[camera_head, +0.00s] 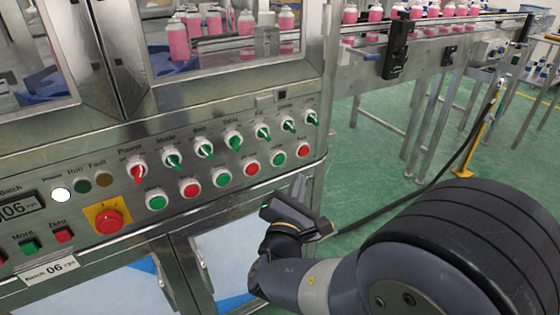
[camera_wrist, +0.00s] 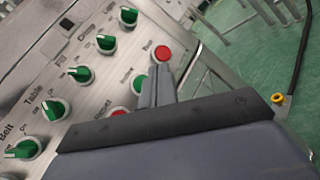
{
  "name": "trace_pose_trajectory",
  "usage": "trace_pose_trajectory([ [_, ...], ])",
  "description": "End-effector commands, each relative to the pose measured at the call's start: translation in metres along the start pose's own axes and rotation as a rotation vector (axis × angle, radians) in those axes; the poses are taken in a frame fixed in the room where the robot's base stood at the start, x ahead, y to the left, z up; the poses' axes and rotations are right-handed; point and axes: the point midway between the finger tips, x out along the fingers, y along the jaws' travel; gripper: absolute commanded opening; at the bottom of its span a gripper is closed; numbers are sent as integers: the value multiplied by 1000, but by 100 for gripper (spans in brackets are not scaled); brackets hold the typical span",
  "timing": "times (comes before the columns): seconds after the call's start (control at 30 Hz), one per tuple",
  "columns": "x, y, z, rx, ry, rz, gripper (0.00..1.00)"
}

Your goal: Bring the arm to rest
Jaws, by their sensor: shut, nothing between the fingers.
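My gripper (camera_head: 290,212) is in front of the lower right of the machine's control panel, at the end of my bent arm. In the wrist view its two grey fingers (camera_wrist: 160,82) are together with nothing between them. They point up towards the rightmost red button (camera_wrist: 163,53). The tips appear just below that button in the picture; I cannot tell whether they touch it. The same red button (camera_head: 303,149) is in plain sight in the head view, above my gripper. A green button (camera_wrist: 140,83) is partly hidden behind the fingers.
The panel carries a row of knobs (camera_head: 204,149), more red and green buttons and a red emergency stop (camera_head: 109,221). Pink cans (camera_head: 178,40) stand behind the window. A conveyor (camera_head: 430,28) with cans runs right. Green floor (camera_head: 365,160) is open between the machine and my arm.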

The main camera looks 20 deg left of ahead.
Motion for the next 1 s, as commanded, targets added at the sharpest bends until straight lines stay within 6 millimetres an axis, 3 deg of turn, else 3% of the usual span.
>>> trace_pose_trajectory([
  [1.0, 9, 8, -6, -2, 2, 0, 0],
])
